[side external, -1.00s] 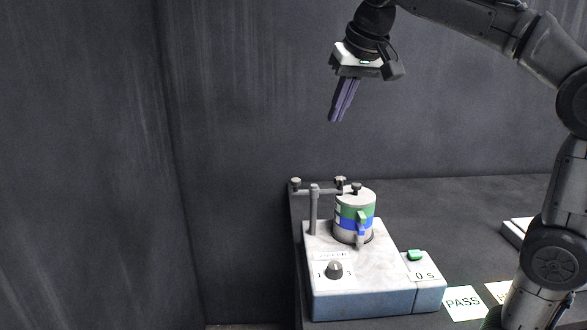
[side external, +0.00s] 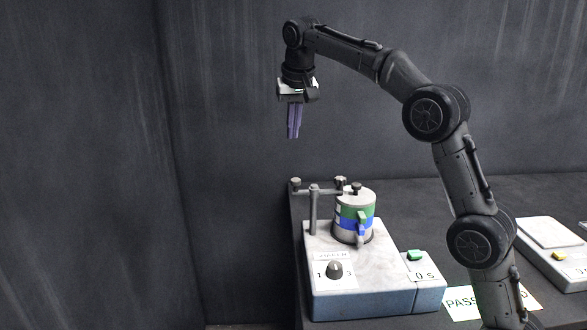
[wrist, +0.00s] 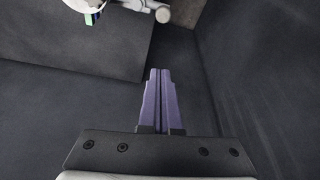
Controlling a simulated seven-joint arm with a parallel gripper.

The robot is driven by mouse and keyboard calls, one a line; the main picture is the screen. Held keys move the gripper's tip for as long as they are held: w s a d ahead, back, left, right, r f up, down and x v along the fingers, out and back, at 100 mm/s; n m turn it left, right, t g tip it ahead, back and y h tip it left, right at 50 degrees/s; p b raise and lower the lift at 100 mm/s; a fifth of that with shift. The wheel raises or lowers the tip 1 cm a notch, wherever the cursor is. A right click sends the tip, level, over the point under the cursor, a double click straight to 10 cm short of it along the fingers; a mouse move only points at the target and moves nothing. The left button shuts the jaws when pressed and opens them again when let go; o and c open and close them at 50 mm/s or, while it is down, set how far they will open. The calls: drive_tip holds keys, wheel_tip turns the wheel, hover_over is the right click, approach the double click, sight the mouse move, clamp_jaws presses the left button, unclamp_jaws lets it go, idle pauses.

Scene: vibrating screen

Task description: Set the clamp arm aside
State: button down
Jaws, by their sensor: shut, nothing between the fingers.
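The clamp arm (side external: 328,191) is a grey bar on a post at the back left of the shaker machine, with a knob at each end. It reaches over to the lid of the sieve stack (side external: 353,222), which has green, blue and grey bands. My gripper (side external: 293,137) is shut and empty, pointing down, well above the machine and a little left of the clamp post. In the wrist view my gripper (wrist: 159,72) shows its purple fingers together, with part of the clamp arm (wrist: 136,5) and a knob at the top edge.
The shaker base (side external: 360,296) has a dial (side external: 335,269) and a timer box with a green button (side external: 415,255). A PASS card (side external: 461,302) lies to its right. A pale device with a yellow button (side external: 559,255) is at far right. Walls stand behind and left.

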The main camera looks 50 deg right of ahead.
wheel_tip(320, 180, down, 10)
drive_tip(key=shift+s+a, duration=0.2)
drive_tip(key=shift+s, duration=0.05)
idle(0.6)
